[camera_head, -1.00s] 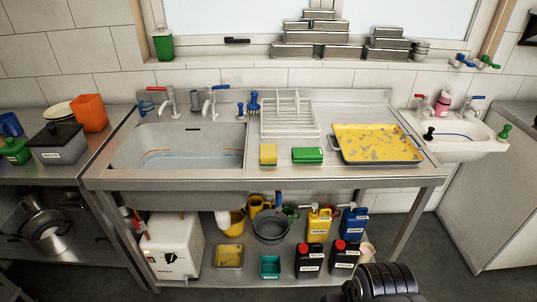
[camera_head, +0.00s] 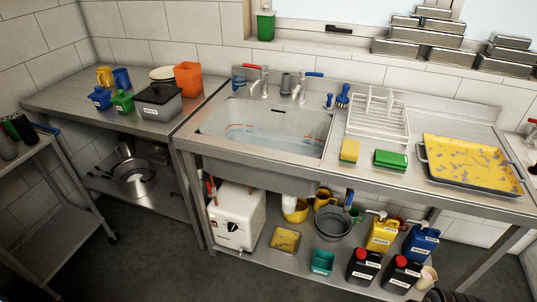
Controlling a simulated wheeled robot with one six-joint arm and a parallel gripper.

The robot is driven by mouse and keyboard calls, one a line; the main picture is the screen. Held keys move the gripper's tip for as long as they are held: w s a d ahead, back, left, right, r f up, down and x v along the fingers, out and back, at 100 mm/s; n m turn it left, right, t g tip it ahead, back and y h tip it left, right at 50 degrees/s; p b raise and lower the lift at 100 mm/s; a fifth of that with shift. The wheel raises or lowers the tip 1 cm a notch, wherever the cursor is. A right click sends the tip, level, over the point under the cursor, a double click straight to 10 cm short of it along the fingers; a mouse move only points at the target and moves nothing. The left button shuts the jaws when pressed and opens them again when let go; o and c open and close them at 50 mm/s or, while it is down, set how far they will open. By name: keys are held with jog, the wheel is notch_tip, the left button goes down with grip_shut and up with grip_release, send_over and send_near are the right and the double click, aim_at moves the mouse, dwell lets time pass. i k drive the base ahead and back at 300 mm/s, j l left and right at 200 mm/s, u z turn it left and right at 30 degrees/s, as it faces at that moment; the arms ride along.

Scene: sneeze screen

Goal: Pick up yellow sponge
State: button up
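The yellow sponge (camera_head: 349,151) is a small upright-looking block on the steel drainboard, just right of the sink basin (camera_head: 225,155) and in front of the white dish rack (camera_head: 378,112). Nothing touches it from above. A green sponge or block (camera_head: 391,160) lies just to its right, with a gap between them. My gripper is not in view; only a dark bit of what looks like my arm shows at the bottom edge, well below and right of the sponge.
A yellow-stained tray (camera_head: 431,178) sits on the right of the drainboard. The sink counter's front edge (camera_head: 330,184) runs below the sponge. Bottles, a grey pot (camera_head: 334,222) and a white heater box (camera_head: 237,216) fill the lower shelf. A side table (camera_head: 140,130) stands left. The floor in front is clear.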

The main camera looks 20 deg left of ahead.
aim_at(350, 149)
jog(key=i+j+z, duration=0.1)
jog(key=i+j, duration=0.15)
jog(key=i+j+z, duration=0.25)
jog(key=i+j, duration=0.2)
jog(key=j, duration=0.25)
jog(key=i+j+z, duration=0.15)
jog(key=j, duration=0.2)
jog(key=i+j+z, duration=0.1)
jog(key=i+j, duration=0.15)
jog(key=j, duration=0.1)
